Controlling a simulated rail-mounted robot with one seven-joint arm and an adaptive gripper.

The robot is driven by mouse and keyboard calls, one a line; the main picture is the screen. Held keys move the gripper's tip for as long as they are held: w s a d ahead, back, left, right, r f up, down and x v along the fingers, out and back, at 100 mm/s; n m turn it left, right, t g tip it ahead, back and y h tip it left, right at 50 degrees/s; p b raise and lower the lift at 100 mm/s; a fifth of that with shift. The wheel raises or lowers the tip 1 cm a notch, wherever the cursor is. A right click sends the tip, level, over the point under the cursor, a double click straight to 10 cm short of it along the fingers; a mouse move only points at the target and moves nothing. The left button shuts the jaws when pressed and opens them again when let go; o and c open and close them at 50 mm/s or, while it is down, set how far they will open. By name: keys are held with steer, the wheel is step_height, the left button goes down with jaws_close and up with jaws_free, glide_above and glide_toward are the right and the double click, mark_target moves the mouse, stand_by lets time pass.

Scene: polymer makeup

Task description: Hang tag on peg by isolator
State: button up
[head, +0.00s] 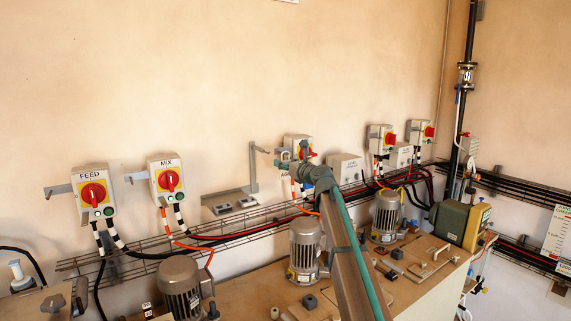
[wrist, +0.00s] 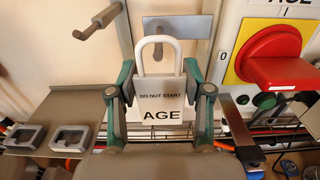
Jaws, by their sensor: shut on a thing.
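A grey tag (wrist: 162,103) lettered "DO NOT START AGE" hangs upright, with a white loop at its top. My gripper (wrist: 158,76) is shut on the tag, its green fingers at the tag's two sides. The isolator (wrist: 270,50) is just right of the tag, with a red handle on yellow; it also shows in the head view (head: 298,142). A grey plate (wrist: 182,27) is behind the white loop. I cannot tell whether the loop is around a peg there. In the head view my gripper (head: 291,163) is in front of the isolator's left lower part.
A grey post (wrist: 123,40) with an arm (wrist: 97,21) stands left of the tag, above a shelf (wrist: 60,104) with two square frames. Cables and a wire tray (head: 150,245) run below. FEED (head: 92,192) and MIX (head: 167,180) isolators are farther left.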

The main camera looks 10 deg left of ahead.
steer(key=o, duration=1)
steer(key=shift+c, duration=0.2)
